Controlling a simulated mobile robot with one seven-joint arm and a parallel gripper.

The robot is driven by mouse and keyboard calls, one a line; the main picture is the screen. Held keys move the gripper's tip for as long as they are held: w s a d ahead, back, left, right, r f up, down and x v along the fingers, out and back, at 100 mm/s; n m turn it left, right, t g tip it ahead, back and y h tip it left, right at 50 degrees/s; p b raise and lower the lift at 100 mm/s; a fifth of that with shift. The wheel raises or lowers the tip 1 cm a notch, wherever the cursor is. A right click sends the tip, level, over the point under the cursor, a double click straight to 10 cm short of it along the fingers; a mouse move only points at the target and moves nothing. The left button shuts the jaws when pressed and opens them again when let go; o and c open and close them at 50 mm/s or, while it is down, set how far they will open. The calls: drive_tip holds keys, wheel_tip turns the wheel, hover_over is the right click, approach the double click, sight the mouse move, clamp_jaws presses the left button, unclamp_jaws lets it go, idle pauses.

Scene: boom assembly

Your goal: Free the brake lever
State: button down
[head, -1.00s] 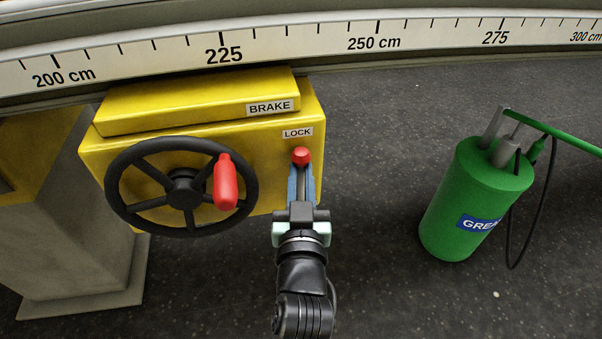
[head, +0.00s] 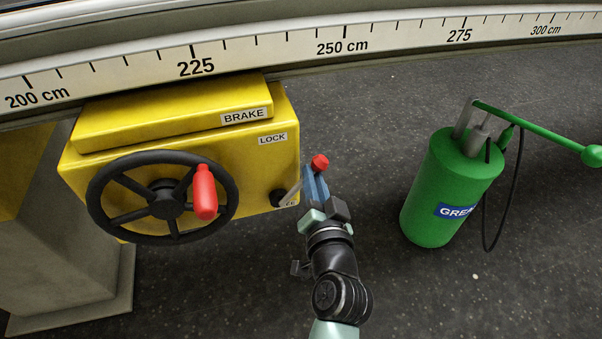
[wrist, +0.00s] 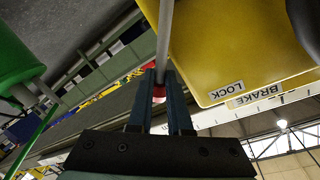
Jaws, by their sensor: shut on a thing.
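The brake lever (head: 294,191) is a grey rod with a red knob (head: 320,162), on the lower right of the yellow brake box (head: 180,115). It leans up and to the right from its dark pivot (head: 279,198), beyond the box's right edge. My gripper (head: 314,180) is shut on the lever just below the knob, its blue fingers on the rod. In the wrist view the grey rod (wrist: 165,35) runs between the fingers, and the red knob (wrist: 159,92) shows partly between them. The LOCK label (head: 272,139) is above the pivot. Text near the pivot is too small to read.
A black handwheel (head: 163,198) with a red handle (head: 205,192) is on the box's left. A green grease canister (head: 449,190) with a hose stands to the right. A curved centimetre scale (head: 300,48) runs behind. Dark floor between box and canister is clear.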

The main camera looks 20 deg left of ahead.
drive_tip(key=shift+w+d+f+m+g+y, duration=0.15)
drive_tip(key=shift+w+d+f+m, duration=0.3)
drive_tip(key=shift+m, duration=0.3)
drive_tip(key=shift+w+d+f+m+g+y, duration=0.1)
drive_tip(key=shift+w+d+f+m, duration=0.2)
drive_tip(key=shift+d+f+m, duration=0.4)
drive_tip(key=shift+w+d+f+m+g+y, duration=0.15)
drive_tip(key=shift+w+d+f+m, duration=0.2)
drive_tip(key=shift+m, duration=0.5)
drive_tip(key=shift+d, duration=0.15)
drive_tip(key=c, duration=1)
unclamp_jaws()
drive_tip(key=shift+o, duration=0.9)
drive_tip(key=shift+f, duration=0.2)
drive_tip(key=shift+s, duration=0.1)
drive_tip(key=p+v, duration=0.3)
drive_tip(key=v, duration=0.9)
drive_tip(key=shift+s+r+p, duration=0.2)
drive_tip(key=shift+s+p, duration=0.1)
drive_tip(key=shift+s, duration=0.05)
drive_tip(key=shift+d, duration=0.15)
